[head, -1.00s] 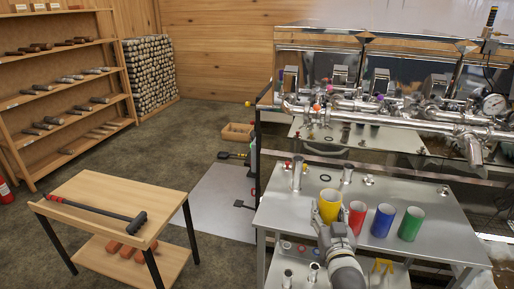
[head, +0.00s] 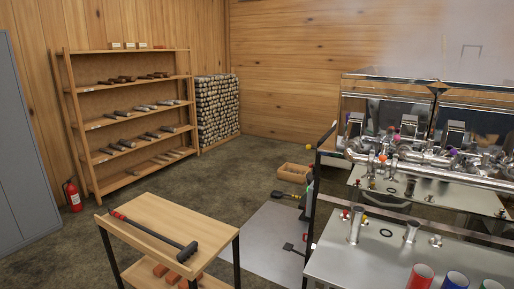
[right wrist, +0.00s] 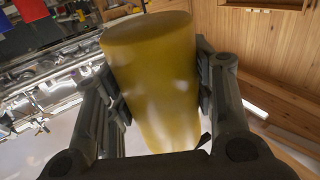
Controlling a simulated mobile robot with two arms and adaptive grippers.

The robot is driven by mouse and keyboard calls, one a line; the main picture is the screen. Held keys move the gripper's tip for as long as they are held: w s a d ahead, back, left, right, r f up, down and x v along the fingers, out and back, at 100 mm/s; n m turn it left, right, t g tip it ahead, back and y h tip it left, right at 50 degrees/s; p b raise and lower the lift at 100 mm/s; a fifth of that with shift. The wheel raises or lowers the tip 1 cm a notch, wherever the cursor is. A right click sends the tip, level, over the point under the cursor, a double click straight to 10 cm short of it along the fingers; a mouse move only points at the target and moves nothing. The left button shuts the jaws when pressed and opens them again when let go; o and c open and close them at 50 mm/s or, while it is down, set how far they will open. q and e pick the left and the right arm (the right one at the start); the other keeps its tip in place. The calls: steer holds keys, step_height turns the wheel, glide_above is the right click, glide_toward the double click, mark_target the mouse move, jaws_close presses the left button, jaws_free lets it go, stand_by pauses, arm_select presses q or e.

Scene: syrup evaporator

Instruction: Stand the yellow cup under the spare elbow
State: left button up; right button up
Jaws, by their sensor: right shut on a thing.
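The yellow cup (right wrist: 150,50) fills the middle of the right wrist view. My right gripper (right wrist: 158,80) is shut on it, with one finger on each side. The cup and right gripper are outside the head view, and my left gripper shows in neither view. Steel pipework (head: 440,165) runs along the evaporator at the right of the head view. I cannot tell which part is the spare elbow.
A steel table (head: 345,262) stands at lower right, with upright steel tubes (head: 355,225), a red cup (head: 420,277) and a blue cup (head: 455,281). A wooden cart (head: 185,217) holds a black-headed hammer (head: 150,233). Open floor (head: 215,175) lies behind the cart.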

steer(key=shift+s+a+r, duration=0.25)
steer(key=shift+s+r, duration=0.05)
steer(key=shift+s, duration=0.2)
steer(key=shift+w, duration=0.1)
steer(key=w+d+m+h, duration=0.1)
steer(key=w+d+h, duration=0.1)
steer(key=w+d, duration=0.5)
steer(key=w+d+m+h, duration=0.2)
steer(key=w+d, duration=0.5)
steer(key=w, duration=0.7)
steer(key=shift+w+f+g+h, duration=0.15)
steer(key=shift+f+g+h, duration=0.15)
steer(key=shift+f, duration=0.1)
steer(key=shift+d, duration=0.1)
